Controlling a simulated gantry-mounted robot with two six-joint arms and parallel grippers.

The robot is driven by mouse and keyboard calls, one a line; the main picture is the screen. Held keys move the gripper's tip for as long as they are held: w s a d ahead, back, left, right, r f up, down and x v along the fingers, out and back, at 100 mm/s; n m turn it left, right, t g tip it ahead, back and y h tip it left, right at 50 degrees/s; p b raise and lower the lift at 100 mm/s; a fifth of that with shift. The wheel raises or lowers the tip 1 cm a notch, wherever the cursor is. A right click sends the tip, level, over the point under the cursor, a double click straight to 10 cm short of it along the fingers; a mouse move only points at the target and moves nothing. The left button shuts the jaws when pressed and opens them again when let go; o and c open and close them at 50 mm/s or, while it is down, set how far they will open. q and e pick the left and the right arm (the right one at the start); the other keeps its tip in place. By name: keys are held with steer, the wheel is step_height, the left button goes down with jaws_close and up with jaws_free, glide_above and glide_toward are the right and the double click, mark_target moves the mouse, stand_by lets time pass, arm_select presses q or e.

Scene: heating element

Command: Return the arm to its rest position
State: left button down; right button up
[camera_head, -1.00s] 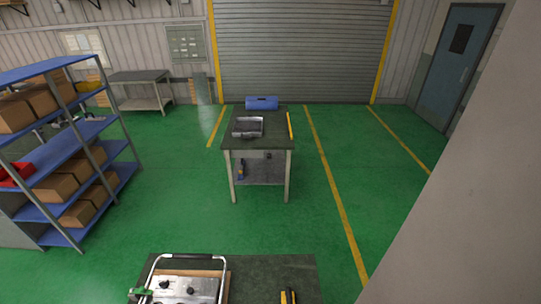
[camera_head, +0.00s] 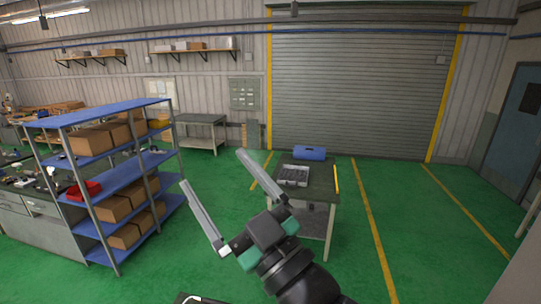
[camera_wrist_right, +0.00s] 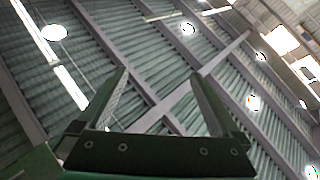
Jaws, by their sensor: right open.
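My right gripper (camera_head: 212,202) shows in the middle of the head view, raised with its two long grey fingers spread wide apart. Nothing is between the fingers. In the right wrist view the same gripper (camera_wrist_right: 160,95) is open and empty, pointing up at the ceiling with its beams and lamps. My left gripper is not in view.
A work table (camera_head: 318,205) with a grey tray (camera_head: 292,175) and a blue case (camera_head: 309,153) stands beyond the gripper. A blue shelf (camera_head: 128,180) with cardboard boxes is at the left. Green floor (camera_head: 430,240) is clear at the right.

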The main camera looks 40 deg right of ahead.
steer(key=s+r+m+t+y, duration=0.1)
steer(key=s+r+m+t, duration=0.2)
steer(key=s+r, duration=0.7)
steer(key=shift+s+a+m+t, duration=0.3)
steer(key=shift+s+a+t, duration=0.1)
steer(key=shift+s+t, duration=0.15)
